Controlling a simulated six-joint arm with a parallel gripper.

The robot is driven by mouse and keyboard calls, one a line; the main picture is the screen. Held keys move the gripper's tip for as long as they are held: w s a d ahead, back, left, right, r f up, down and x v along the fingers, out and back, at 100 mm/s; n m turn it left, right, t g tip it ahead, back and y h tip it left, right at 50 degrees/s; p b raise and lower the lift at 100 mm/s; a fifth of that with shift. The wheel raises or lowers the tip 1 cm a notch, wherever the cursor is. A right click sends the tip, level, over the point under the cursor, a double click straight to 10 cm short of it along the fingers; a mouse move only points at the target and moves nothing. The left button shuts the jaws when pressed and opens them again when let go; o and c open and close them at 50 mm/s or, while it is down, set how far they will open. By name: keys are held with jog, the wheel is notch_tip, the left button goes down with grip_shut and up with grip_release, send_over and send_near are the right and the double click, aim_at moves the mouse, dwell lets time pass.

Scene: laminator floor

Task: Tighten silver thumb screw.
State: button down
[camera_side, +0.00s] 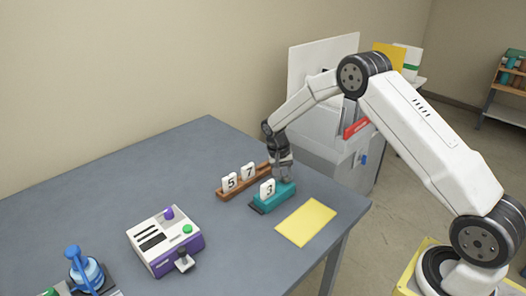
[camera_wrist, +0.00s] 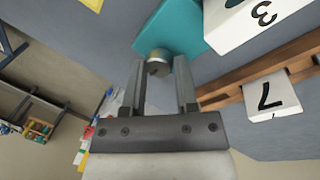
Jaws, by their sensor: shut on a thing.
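The silver thumb screw (camera_wrist: 158,62) shows in the wrist view as a round metal knob at the end of the teal block (camera_wrist: 172,28). My gripper (camera_wrist: 160,72) is shut on the screw, with one finger on each side of it. In the side view my gripper (camera_side: 285,177) points down at the back right end of the teal block (camera_side: 272,202). The screw itself cannot be made out in the side view. A white tile marked 3 (camera_side: 267,188) stands on the teal block; it also shows in the wrist view (camera_wrist: 240,20).
A brown wooden rack (camera_side: 233,192) with white tiles 5 (camera_side: 230,183) and 7 (camera_side: 248,171) lies close behind the teal block. A yellow sheet (camera_side: 306,222) lies in front. A white and purple device (camera_side: 165,241) and a blue-handled tool (camera_side: 85,270) stand to the left.

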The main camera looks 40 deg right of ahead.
aim_at(279, 185)
jog(key=shift+c, duration=1.8)
grip_release()
jog(key=shift+r, duration=0.1)
notch_tip(279, 185, up, 8)
jog(key=w+a, duration=0.1)
jog(key=shift+f, duration=0.25)
jog(key=shift+w, duration=0.1)
jog(key=shift+a, duration=0.1)
jog(key=s+a+r+n+t, duration=0.2)
jog(key=s+a+n, duration=0.2)
jog(key=s, duration=0.8)
jog(key=s+a+r+n+t+y, duration=0.1)
jog(key=s+a+n, duration=0.4)
jog(key=s, duration=0.7)
jog(key=shift+a+r+t+y, duration=0.35)
jog(key=shift+a+t, duration=0.25)
jog(key=shift+a, duration=0.5)
